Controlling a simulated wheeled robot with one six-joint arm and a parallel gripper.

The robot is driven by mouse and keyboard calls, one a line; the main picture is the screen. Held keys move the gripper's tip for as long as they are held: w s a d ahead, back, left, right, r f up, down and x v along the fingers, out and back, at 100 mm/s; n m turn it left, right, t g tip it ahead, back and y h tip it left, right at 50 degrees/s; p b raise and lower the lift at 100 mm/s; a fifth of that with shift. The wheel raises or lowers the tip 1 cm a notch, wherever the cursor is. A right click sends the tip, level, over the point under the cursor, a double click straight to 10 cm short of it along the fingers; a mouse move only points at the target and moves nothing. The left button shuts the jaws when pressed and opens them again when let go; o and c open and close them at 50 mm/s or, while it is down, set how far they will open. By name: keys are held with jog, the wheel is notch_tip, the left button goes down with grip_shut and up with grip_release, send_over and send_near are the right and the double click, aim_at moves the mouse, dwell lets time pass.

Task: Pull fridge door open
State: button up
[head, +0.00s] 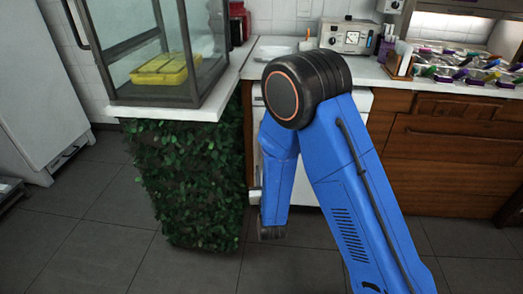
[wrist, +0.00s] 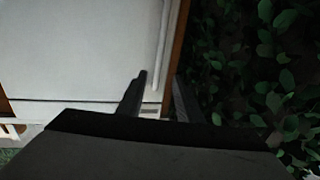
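The white fridge (head: 312,190) is built in under the counter and is largely hidden behind my blue arm in the head view. Its white door (wrist: 75,50) fills the upper left of the wrist view and looks closed. A thin upright handle (wrist: 164,45) runs along the door's right edge there. My gripper (wrist: 161,75) is open, with its two dark fingers apart. The handle's lower end lines up with the gap between the fingers. I cannot tell how deep it lies between them or whether they touch it. The fingers are hidden in the head view.
A leafy green panel (head: 192,185) stands close to the left of the fridge; its leaves (wrist: 260,60) fill the wrist view's right side. A glass case (head: 165,85) stands on the counter above. Wooden drawers (head: 450,150) are to the right. Tiled floor (head: 90,240) is clear in front.

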jog(key=w+a, duration=0.2)
jog(key=w, duration=1.2)
jog(key=shift+w+a, duration=0.15)
jog(key=shift+w, duration=0.15)
grip_shut()
